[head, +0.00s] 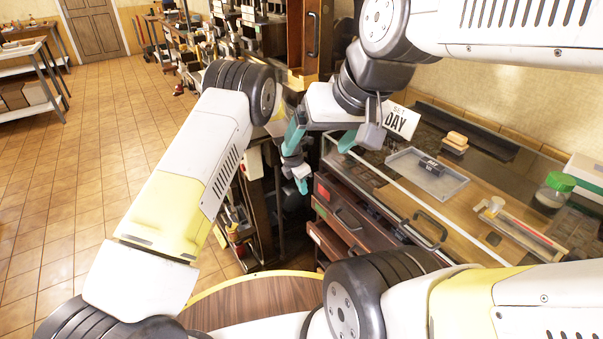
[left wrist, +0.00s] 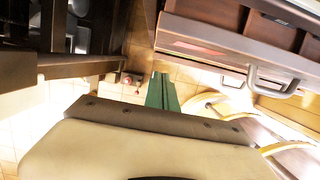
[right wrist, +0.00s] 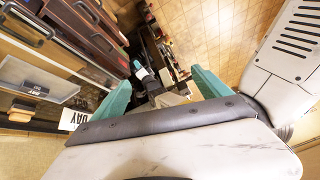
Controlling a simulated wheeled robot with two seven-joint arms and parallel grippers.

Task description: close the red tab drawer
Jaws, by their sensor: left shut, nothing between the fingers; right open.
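A drawer front with a red tab (head: 323,191) shows below the counter in the head view. In the left wrist view a drawer front with a pinkish-red tab (left wrist: 195,47) and a grey bar handle (left wrist: 272,82) is close, and divided compartments show behind it, so it stands at least partly open. My left gripper (head: 301,179) is shut and empty, just left of the drawer fronts; its closed green fingers show in the left wrist view (left wrist: 162,92). I cannot tell if it touches the drawer. My right gripper (head: 320,139) is open and empty, above and near the counter's left end.
The glass-topped counter (head: 400,190) carries a grey tray (head: 428,172), a DAY sign (head: 401,121) and a green-lidded jar (head: 555,190). A lower drawer (head: 328,241) shows beneath. A round wooden table (head: 250,300) is in front. Tiled floor lies open at left.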

